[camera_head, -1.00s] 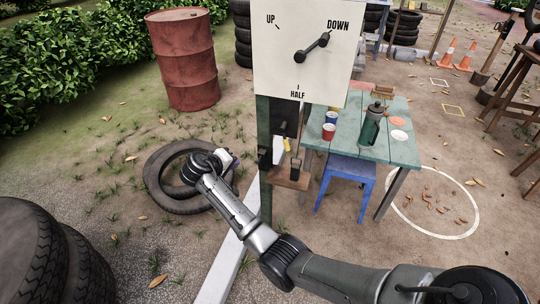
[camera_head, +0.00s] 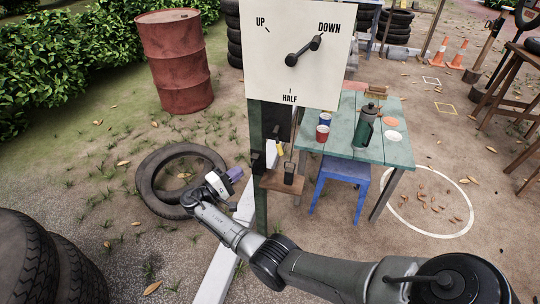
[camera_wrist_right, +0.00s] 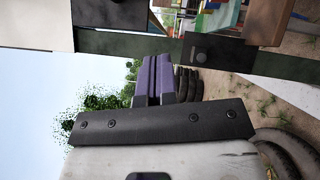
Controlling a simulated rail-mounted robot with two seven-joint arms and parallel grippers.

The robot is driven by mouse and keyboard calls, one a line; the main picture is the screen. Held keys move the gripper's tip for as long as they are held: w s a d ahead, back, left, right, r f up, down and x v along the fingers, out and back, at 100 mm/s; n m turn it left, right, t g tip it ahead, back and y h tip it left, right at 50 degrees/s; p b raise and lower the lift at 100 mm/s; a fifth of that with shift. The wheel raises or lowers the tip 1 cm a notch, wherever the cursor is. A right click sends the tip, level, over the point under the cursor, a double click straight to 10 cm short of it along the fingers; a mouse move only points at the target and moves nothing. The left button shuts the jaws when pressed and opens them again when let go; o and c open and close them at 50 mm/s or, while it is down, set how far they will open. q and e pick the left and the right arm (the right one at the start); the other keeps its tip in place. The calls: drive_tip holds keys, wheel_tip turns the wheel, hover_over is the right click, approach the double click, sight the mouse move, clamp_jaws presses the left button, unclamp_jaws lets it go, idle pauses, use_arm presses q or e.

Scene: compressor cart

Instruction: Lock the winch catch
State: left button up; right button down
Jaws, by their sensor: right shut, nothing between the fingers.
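A dark green post (camera_head: 261,200) stands under the white dial board (camera_head: 297,55), which is marked UP, DOWN and HALF; its pointer is at DOWN. Black winch parts with a small yellow piece (camera_head: 280,148) are fixed to the post below the board. I cannot tell which part is the catch or how it is set. My right gripper (camera_head: 235,173), with purple fingers, is just left of the post, shut and empty. My left gripper is not visible.
A small wooden shelf (camera_head: 281,183) juts from the post at gripper height. A green table (camera_head: 343,141) with cups and a bottle, and a blue stool (camera_head: 344,172), stand right of the post. A tyre (camera_head: 152,181) lies left, with a red barrel (camera_head: 176,62) behind.

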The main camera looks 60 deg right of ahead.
sight(279, 142)
drive_tip(key=shift+d, duration=0.1)
drive_tip(key=s+a+b+x, duration=0.1)
drive_tip(key=s+x, duration=0.1)
drive_tip(key=x, duration=1)
drive_tip(key=shift+s+d+r+b, duration=0.3)
drive_tip(key=shift+s+d+r, duration=0.05)
drive_tip(key=shift+s+r, duration=0.1)
